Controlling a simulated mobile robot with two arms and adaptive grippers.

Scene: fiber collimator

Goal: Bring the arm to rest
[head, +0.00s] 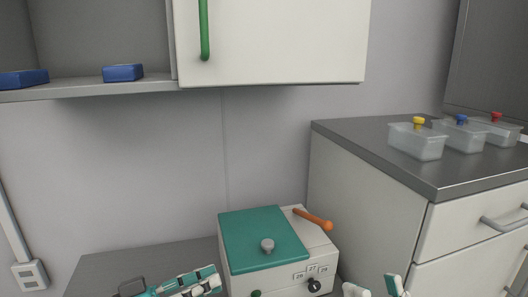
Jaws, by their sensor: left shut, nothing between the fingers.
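My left gripper (208,281), teal, white and black, is at the bottom edge, just left of a white box. It is shut with nothing in it, and its arm is mostly out of the picture. My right gripper (374,287) shows only as two separate teal and white fingers at the bottom edge, right of the box. They stand apart with nothing visible between them; the rest is cut off.
The white box (318,254) has a teal lid (258,236), grey knob, orange handle (313,219) and black dial. It stands on a grey table (110,268). A counter (370,137) at right holds clear tubs (416,145). A cabinet (285,40) and shelf with blue blocks (123,73) hang above.

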